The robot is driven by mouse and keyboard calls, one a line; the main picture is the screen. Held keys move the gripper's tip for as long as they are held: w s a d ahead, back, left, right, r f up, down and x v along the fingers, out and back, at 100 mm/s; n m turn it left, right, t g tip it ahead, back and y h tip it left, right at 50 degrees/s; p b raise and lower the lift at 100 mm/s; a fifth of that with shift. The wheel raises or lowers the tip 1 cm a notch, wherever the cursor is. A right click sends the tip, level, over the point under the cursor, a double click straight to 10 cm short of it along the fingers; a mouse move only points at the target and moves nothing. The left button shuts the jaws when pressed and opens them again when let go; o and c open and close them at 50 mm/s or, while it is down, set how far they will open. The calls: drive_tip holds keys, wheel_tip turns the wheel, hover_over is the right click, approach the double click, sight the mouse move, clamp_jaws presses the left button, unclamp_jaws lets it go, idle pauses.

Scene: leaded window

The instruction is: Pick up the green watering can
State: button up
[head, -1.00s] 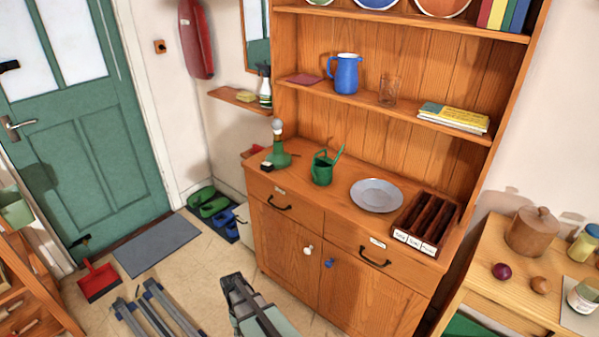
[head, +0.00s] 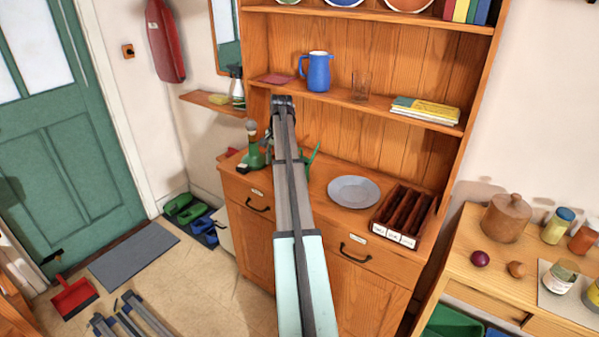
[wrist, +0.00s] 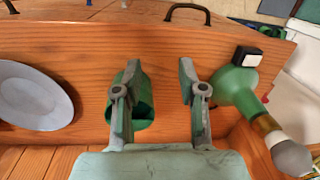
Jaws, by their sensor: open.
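The green watering can (wrist: 140,110) stands on the wooden counter of the dresser. In the wrist view my left finger covers part of it, and its dark opening shows beside that finger. In the head view my arm hides most of the can; its green spout (head: 313,157) shows just right of the arm. My gripper (wrist: 159,68) is open and empty above the counter. Its fingers are apart, with the can at the left finger and bare wood between them. Whether the finger touches the can, I cannot tell.
A green lamp-like object (wrist: 236,82) with a bulb stands close to my right finger. A grey plate (head: 354,191) and a sectioned wooden tray (head: 404,214) stand on the counter right of the can. A shelf above holds a blue jug (head: 318,73) and a glass (head: 361,86).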

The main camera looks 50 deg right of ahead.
drive_tip(key=s+d+r+m+t+h, duration=0.1)
drive_tip(key=s+d+r, duration=0.3)
drive_tip(key=r, duration=0.5)
drive_tip(key=s+d+r+m, duration=0.1)
drive_tip(key=s+d+r, duration=0.1)
drive_tip(key=d+r, duration=0.55)
drive_tip(key=p, duration=0.6)
hover_over(305, 160)
drive_tip(key=w+a, duration=0.1)
drive_tip(key=a, duration=0.1)
drive_tip(key=shift+w+a+f, duration=0.1)
drive_tip(key=shift+f, duration=3.95)
drive_tip(key=shift+w+a+f, duration=0.1)
drive_tip(key=shift+f, duration=3.9)
drive_tip(key=shift+r, duration=0.1)
clamp_jaws()
